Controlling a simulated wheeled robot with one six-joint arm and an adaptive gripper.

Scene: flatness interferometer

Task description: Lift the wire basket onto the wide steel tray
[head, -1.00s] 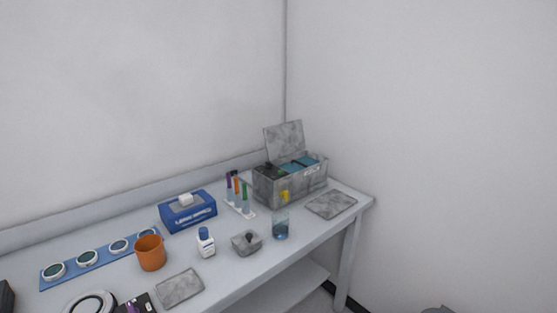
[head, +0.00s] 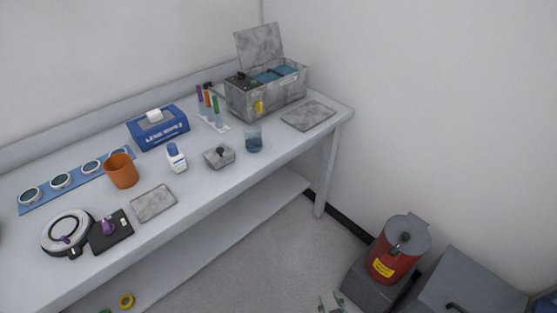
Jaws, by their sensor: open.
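A grey tank with a raised lid (head: 258,44) stands at the back right of the bench, with blue liquid inside. A dark bar crosses the opening; I cannot make out the wire basket clearly, and it may sit in the tank. A flat grey steel tray (head: 308,116) lies right of the tank near the bench end. A smaller grey tray (head: 153,203) lies near the front edge; I cannot be sure which is called wide. My gripper (head: 329,303) shows only its fingertips at the bottom edge, apart, open and empty, away from the bench.
On the bench (head: 215,184) stand a test-tube rack, a blue wipes box (head: 158,128), an orange cup (head: 122,170), a white bottle (head: 176,158), a small grey lidded block (head: 219,156) and a beaker (head: 253,140).

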